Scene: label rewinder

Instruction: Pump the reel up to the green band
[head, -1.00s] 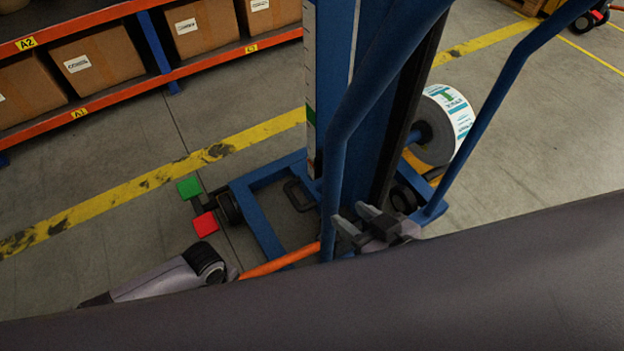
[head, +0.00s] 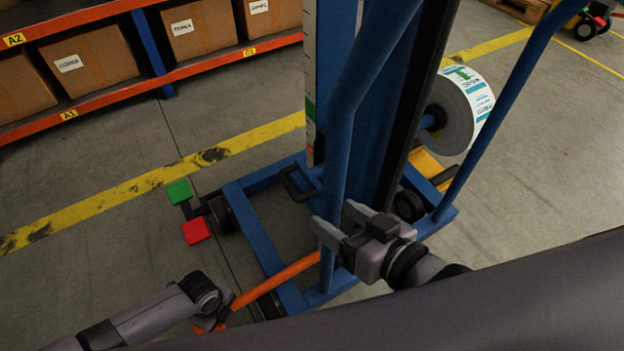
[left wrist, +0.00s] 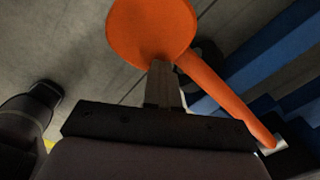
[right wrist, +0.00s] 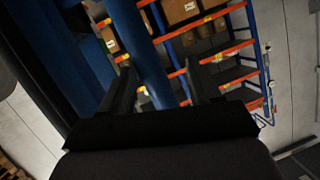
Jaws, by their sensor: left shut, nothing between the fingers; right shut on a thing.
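The white label reel (head: 466,106) hangs on the right side of the blue mast. The scale on the mast's left edge carries a green band (head: 310,106). An orange pump lever (head: 285,272) slopes down left from the frame to a round orange pad (left wrist: 152,30). My left gripper (left wrist: 164,78) is shut and empty, its tips at the pad; I cannot tell if they press on it. In the head view it is mostly hidden below my left wrist. My right gripper (head: 338,220) is shut around the blue upright tube (head: 340,130), also between its fingers in the right wrist view (right wrist: 140,45).
A green pedal (head: 179,192) and a red pedal (head: 197,230) stand left of the base's wheel. An orange and blue rack (head: 100,124) with cartons is at the back left. A yellow line (head: 110,198) crosses the open concrete floor.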

